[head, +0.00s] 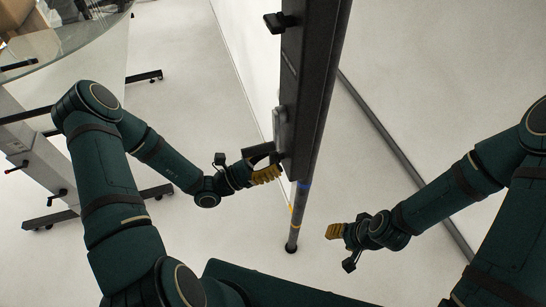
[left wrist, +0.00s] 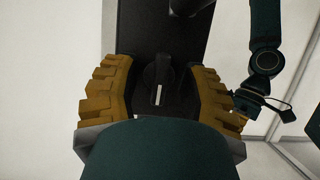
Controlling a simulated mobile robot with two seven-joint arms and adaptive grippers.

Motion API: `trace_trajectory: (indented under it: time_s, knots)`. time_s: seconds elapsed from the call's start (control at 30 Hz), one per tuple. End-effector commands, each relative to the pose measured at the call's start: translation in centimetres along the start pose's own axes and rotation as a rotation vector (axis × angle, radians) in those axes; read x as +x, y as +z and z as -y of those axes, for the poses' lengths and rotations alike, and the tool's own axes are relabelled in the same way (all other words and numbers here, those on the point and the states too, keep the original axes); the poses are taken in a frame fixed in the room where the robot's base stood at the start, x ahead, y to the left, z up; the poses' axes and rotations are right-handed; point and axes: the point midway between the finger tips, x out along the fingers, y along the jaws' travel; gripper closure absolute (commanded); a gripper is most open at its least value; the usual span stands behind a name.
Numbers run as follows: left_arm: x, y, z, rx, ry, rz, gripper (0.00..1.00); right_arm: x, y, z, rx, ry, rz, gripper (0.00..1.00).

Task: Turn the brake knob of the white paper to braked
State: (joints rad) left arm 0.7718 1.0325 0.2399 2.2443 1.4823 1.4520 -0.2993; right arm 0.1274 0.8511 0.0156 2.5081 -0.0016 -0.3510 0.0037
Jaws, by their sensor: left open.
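A black knob (left wrist: 158,82) with a white mark along its lever shows in the left wrist view, on the face of a dark upright housing (left wrist: 150,35). My left gripper (left wrist: 160,90) is open, with its yellow fingers on either side of the knob; I cannot tell if they touch it. In the head view my left gripper (head: 267,173) is at the lower end of the dark housing (head: 292,90), and the knob there is hidden. The white paper (head: 236,45) hangs behind the housing. My right gripper (head: 337,231) is right of the stand, its finger opening unclear.
Another black knob (head: 279,22) sits higher on the housing. A dark pole (head: 297,215) runs down to the floor, and a thin bar (head: 385,135) crosses the floor at right. A glass-topped table (head: 75,35) with a box stands upper left. A wheeled stand (head: 45,165) is at left.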

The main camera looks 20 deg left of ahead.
Motion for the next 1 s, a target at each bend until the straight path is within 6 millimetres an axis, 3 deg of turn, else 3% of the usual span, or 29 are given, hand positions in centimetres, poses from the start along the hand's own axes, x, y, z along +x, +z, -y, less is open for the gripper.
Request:
trace_trajectory:
  time_s: [0.37, 0.4, 0.5, 0.53, 1.0]
  knots:
    - [0.59, 0.01, 0.0, 0.0, 0.001, -0.001, 0.58, 0.03, -0.02, -0.01, 0.0, 0.0, 0.0, 0.53]
    - [0.59, 0.01, 0.0, 0.0, 0.001, 0.0, 0.62, 0.03, -0.02, -0.01, 0.0, 0.0, 0.0, 0.53]
    - [0.58, 0.0, 0.0, 0.0, 0.001, 0.0, 0.97, 0.03, -0.02, -0.01, 0.0, 0.0, 0.0, 0.53]
    - [0.58, 0.01, 0.0, 0.0, 0.001, 0.0, 1.0, 0.03, -0.02, -0.01, 0.0, 0.0, 0.0, 0.53]
    - [0.64, 0.05, 0.0, 0.038, -0.016, 0.001, 1.0, -0.08, 0.0, 0.03, 0.0, 0.0, 0.0, 0.53]
